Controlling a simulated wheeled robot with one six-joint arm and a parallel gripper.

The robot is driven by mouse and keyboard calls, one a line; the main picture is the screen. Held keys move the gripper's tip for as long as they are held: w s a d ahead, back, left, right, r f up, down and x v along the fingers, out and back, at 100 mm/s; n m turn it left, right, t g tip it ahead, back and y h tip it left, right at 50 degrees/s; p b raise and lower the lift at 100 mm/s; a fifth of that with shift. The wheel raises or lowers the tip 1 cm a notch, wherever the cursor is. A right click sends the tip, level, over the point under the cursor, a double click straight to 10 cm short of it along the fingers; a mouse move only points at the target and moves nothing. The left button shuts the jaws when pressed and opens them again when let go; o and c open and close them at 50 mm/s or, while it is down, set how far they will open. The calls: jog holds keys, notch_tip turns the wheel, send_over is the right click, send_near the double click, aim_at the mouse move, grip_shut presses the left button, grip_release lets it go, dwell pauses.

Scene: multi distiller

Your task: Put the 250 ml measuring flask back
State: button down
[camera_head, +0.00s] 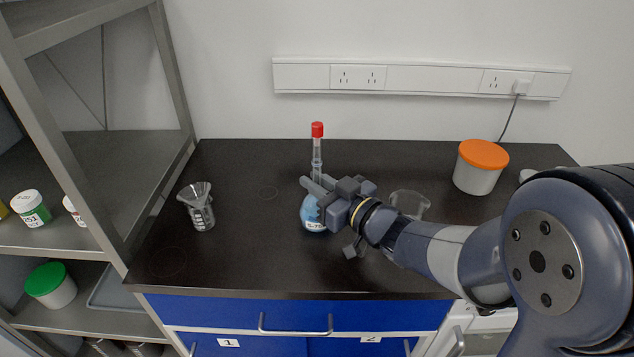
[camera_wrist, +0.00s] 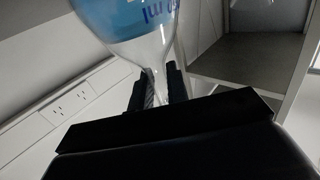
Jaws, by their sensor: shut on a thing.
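The measuring flask has a round bulb with blue liquid (camera_head: 313,214), a long clear neck and a red stopper (camera_head: 317,129). It stands about upright at the middle of the dark counter (camera_head: 240,255). I cannot tell whether its base touches the counter. My gripper (camera_head: 312,184) comes from the right and is shut on the neck, just above the bulb. In the wrist view the flask (camera_wrist: 130,22) shows bulb up, with its neck between my gripper's dark fingers (camera_wrist: 158,88). Blue print ending in "ml" is partly readable there; the number is cut off.
A beaker with a funnel (camera_head: 199,208) stands at left. A clear glass vessel (camera_head: 408,203) is behind my arm, and a white tub with an orange lid (camera_head: 481,167) is at back right. A metal shelf (camera_head: 125,230) borders the left. Faint rings (camera_head: 268,192) mark bare counter.

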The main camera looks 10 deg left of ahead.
jog(key=c, duration=1.4)
grip_release()
jog(key=shift+f, duration=0.1)
jog(key=shift+o, duration=0.2)
jog(key=shift+r+p, duration=0.3)
jog(key=v, duration=1.2)
jog(key=shift+f, duration=0.2)
jog(key=shift+a, duration=0.1)
jog(key=x, duration=1.2)
jog(key=shift+r, duration=1.4)
